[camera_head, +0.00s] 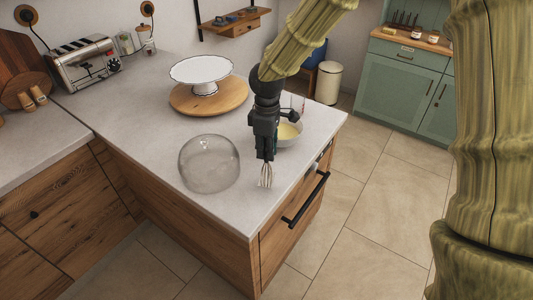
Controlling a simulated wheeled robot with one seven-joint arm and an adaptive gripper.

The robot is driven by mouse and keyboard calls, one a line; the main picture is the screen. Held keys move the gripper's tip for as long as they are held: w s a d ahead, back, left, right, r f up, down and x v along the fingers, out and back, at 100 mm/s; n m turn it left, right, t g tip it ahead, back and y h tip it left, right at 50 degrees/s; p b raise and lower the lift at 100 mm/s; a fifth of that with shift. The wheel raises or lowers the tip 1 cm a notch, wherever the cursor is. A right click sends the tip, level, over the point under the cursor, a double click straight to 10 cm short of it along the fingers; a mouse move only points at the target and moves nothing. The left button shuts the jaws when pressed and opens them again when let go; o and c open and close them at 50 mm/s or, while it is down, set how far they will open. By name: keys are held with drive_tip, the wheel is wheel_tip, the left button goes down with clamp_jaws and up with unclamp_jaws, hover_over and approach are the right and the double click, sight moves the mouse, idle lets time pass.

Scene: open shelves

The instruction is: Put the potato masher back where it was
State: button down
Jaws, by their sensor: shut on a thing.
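My gripper (265,150) points down over the front right part of the grey counter. It is shut on the potato masher (265,177), whose pale, looped wire head shows below the fingers. The handle is mostly hidden by the gripper. The head hangs over or at the countertop near its front edge; I cannot tell if it touches.
Behind is a white cake stand (201,69) on a round wooden board (180,101). A toaster (84,62) stands at the back left. The counter (130,120) is bare left of the glass bowl. A drawer handle (306,200) juts from the front.

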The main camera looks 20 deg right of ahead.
drive_tip(key=shift+w+d, duration=0.1)
drive_tip(key=shift+w, duration=0.2)
drive_tip(key=shift+f+p, duration=1.05)
drive_tip(key=shift+f, duration=0.7)
drive_tip(key=shift+w+f, duration=0.1)
drive_tip(key=shift+f, duration=0.1)
drive_tip(key=c, duration=1.4)
unclamp_jaws()
drive_tip(key=shift+r, duration=0.1)
drive_tip(key=shift+r+b, duration=1.6)
drive_tip(key=shift+r, duration=4.45)
